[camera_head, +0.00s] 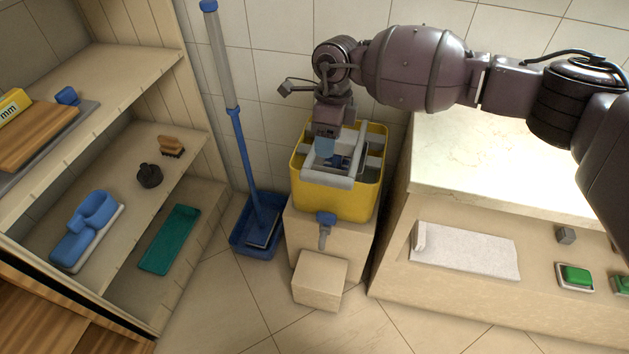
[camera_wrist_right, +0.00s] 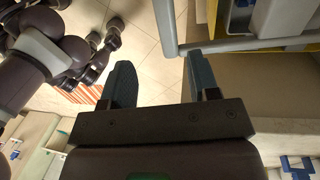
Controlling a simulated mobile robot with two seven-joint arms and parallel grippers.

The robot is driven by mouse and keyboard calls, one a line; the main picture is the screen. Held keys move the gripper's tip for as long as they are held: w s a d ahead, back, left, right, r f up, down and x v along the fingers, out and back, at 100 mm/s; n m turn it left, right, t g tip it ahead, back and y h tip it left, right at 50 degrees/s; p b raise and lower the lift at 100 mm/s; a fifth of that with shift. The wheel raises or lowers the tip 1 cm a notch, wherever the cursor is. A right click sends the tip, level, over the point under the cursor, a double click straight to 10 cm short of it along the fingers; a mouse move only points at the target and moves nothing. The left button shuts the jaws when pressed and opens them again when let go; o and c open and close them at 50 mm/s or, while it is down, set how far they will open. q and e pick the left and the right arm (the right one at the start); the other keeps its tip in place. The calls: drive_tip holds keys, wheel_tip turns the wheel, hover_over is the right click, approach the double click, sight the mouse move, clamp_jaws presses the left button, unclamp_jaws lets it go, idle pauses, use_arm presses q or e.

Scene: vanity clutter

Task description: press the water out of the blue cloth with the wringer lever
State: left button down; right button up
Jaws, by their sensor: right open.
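A yellow wringer bucket (camera_head: 338,200) stands on a beige block by the tiled wall. Its grey wringer frame and bar (camera_head: 328,180) lie across the top; a grey bar (camera_wrist_right: 235,46) also crosses the upper right of the right wrist view. A small blue patch (camera_head: 337,161) shows inside the wringer, perhaps the blue cloth, mostly hidden by my gripper. My right gripper (camera_head: 325,150) points down over the wringer. In the right wrist view its fingers (camera_wrist_right: 162,75) are apart with nothing between them, and the bar lies beyond them. My left gripper is not in view.
A blue-handled mop (camera_head: 243,150) stands in a blue tray (camera_head: 240,250) left of the bucket. A low beige block (camera_head: 320,280) sits in front. Shelves with brushes are at left. A pale counter (camera_head: 480,170) is close at right. Front floor is clear.

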sight(327, 175)
drive_tip(key=f, duration=0.3)
drive_tip(key=f+b, duration=0.1)
drive_tip(key=f, duration=0.3)
drive_tip(key=s+f+b, duration=0.1)
drive_tip(key=f, duration=0.2)
drive_tip(key=shift+f, duration=0.25)
drive_tip(key=shift+w, duration=0.1)
clamp_jaws()
